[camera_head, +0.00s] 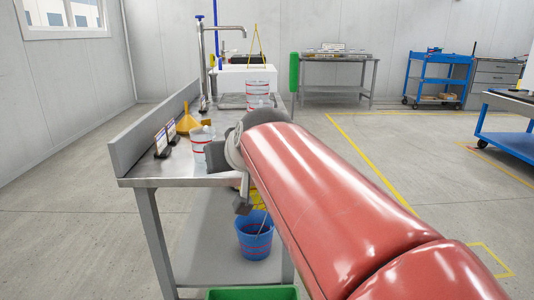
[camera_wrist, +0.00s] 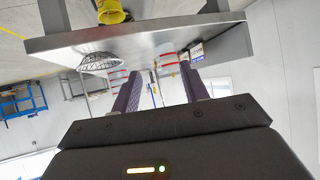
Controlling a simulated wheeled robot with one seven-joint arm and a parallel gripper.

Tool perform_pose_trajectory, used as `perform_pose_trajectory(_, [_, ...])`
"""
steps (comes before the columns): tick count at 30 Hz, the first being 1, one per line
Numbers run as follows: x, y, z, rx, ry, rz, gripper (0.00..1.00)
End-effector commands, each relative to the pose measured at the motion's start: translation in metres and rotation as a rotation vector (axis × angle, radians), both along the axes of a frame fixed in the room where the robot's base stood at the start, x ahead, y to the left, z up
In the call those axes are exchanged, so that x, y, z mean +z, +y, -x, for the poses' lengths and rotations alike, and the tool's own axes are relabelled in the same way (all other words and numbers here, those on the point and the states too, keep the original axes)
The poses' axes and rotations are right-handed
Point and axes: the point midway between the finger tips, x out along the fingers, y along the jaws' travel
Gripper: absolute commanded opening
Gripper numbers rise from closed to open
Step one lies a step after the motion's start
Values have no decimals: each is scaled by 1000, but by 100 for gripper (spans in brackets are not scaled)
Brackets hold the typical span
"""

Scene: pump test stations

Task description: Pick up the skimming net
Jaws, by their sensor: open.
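A dark wire-mesh bowl shape, which looks like the skimming net (camera_wrist: 98,62), shows in the wrist view at the bench's edge, left of my fingers. That view is upside down. In the head view my red arm hides that part of the bench, and I cannot see the net there. My gripper (camera_wrist: 160,88) is open with nothing between its two purple-grey fingers. It is at the near end of the steel bench (camera_head: 150,180), apart from the net.
A blue bucket (camera_head: 254,240) sits on the shelf below, with a green bin (camera_head: 252,293) in front.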

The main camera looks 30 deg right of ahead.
Motion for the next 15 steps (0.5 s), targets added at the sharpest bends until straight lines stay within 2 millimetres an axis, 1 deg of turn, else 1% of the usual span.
perform_pose_trajectory(1, [7, -39, -24, -68, -95, 25, 45])
perform_pose_trajectory(2, [20, -60, -34, -101, -151, 45, 45])
perform_pose_trajectory(3, [37, -86, -45, -144, -219, 73, 45])
perform_pose_trajectory(5, [60, -124, -55, -207, -308, 116, 45])
perform_pose_trajectory(6, [73, -146, -58, -245, -358, 143, 45])
perform_pose_trajectory(7, [82, -161, -59, -270, -391, 163, 45])
perform_pose_trajectory(9, [98, -188, -59, -319, -450, 201, 45])
perform_pose_trajectory(10, [104, -197, -58, -334, -468, 214, 45])
perform_pose_trajectory(12, [114, -211, -58, -359, -497, 235, 45])
perform_pose_trajectory(15, [121, -221, -64, -370, -513, 245, 45])
